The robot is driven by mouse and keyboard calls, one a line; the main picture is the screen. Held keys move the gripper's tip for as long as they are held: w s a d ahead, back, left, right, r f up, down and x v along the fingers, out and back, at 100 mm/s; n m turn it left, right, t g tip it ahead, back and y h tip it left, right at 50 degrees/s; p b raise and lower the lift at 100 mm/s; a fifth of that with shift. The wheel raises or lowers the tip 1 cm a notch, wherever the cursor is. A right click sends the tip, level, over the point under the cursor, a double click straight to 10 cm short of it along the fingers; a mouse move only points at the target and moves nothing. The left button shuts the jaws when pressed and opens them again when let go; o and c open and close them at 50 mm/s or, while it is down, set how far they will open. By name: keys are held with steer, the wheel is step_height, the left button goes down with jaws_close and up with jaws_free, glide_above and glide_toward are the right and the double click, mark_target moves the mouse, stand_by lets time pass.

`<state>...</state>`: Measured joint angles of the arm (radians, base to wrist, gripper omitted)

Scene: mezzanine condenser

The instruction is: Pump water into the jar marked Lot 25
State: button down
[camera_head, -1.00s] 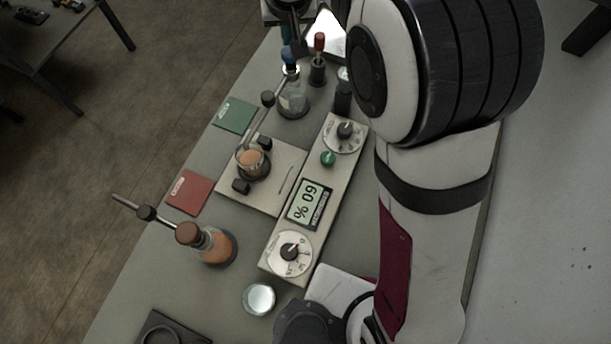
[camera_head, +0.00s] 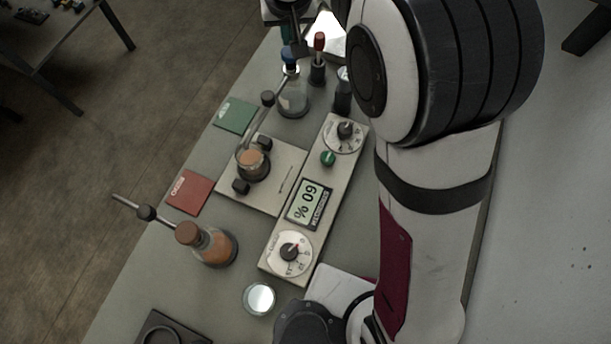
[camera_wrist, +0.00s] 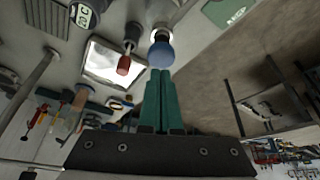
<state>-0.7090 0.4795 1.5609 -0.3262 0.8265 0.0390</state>
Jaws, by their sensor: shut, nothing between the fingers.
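A clear flask (camera_head: 293,100) stands at the back of the bench with a blue bulb (camera_head: 287,53) above its neck. My gripper (camera_head: 286,33) points down at the bulb and is partly cut off by the top edge. In the wrist view, my green fingers (camera_wrist: 160,72) are shut and empty, with their tips at the blue bulb (camera_wrist: 161,53). I cannot tell whether they touch it. A flask with orange contents (camera_head: 253,163) sits on the instrument plate, and a stoppered one (camera_head: 217,246) stands nearer. I can read no Lot 25 mark.
A control box (camera_head: 310,203) with two dials and a display reading 60 % stands in the middle. Red-topped (camera_head: 319,42) and dark upright pieces stand close beside the clear flask. Green (camera_head: 234,115) and red (camera_head: 188,192) cards lie left. A round glassy dish (camera_head: 259,298) stands in front.

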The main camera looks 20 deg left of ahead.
mark_target(290, 52)
steer(key=shift+f, duration=0.3)
steer(key=shift+f, duration=1.6)
steer(key=shift+r, duration=2.95)
